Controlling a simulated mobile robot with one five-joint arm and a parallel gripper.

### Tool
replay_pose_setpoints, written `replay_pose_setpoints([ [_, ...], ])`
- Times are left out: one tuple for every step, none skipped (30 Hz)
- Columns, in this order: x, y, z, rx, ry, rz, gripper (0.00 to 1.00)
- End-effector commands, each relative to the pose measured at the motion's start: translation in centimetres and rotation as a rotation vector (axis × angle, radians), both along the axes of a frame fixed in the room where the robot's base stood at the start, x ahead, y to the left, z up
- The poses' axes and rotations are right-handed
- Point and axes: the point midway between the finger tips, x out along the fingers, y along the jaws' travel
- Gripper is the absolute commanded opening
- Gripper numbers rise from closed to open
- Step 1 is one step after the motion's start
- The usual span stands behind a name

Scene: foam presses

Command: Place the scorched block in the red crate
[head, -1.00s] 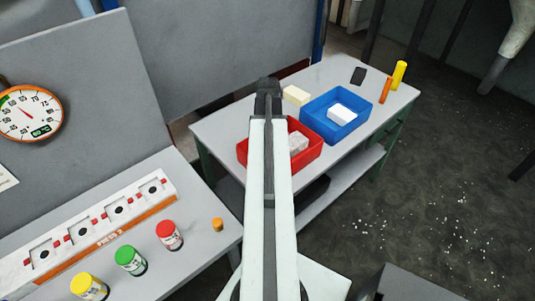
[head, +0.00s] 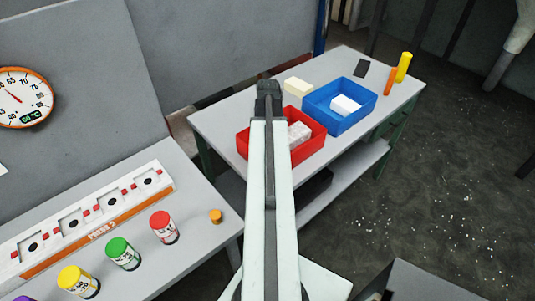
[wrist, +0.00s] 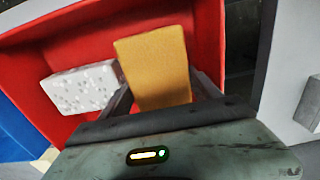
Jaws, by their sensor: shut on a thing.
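My gripper (wrist: 163,92) is shut on a plain tan-brown block (wrist: 155,62), the scorched one, between its two fingers. In the wrist view the block is over the open red crate (wrist: 40,55), and I cannot tell its height above the floor of the crate. A white speckled block (wrist: 82,88) lies in the crate, left of the held block. In the head view my arm's end (head: 268,95) covers part of the red crate (head: 305,152), and the held block is hidden.
A blue crate (head: 363,112) with a white block (head: 345,105) stands right of the red crate. A cream block (head: 298,86), a dark flat item (head: 361,67) and two cylinders (head: 402,67) are on the same table (head: 222,118). Left, a bench holds a press (head: 90,220) and several jars.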

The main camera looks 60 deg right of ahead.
Motion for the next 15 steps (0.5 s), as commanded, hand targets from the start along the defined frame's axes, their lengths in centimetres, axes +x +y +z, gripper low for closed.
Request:
replay_pose_setpoints([
  [0.0,0.0,-1.1,0.0,0.0,0.0,0.33],
  [0.0,0.0,-1.6,0.0,0.0,0.0,0.33],
  [0.0,0.0,-2.4,0.0,0.0,0.0,0.33],
  [0.0,0.0,-3.0,0.0,0.0,0.0,0.33],
  [0.0,0.0,-3.4,0.0,0.0,0.0,0.33],
  [0.0,0.0,-3.8,0.0,0.0,0.001,0.33],
  [0.0,0.0,-3.9,0.0,0.0,0.001,0.33],
  [0.0,0.0,-3.8,0.0,0.0,0.001,0.33],
  [0.0,0.0,-3.5,0.0,0.0,0.001,0.33],
  [0.0,0.0,-3.4,0.0,0.0,0.001,0.33],
  [0.0,0.0,-3.4,0.0,0.0,0.001,0.33],
  [0.0,0.0,-3.4,0.0,0.0,0.001,0.33],
  [0.0,0.0,-3.4,0.0,0.0,0.001,0.33],
  [0.0,0.0,-3.4,0.0,0.0,0.001,0.33],
  [0.1,0.0,-3.5,0.0,0.0,0.001,0.33],
])
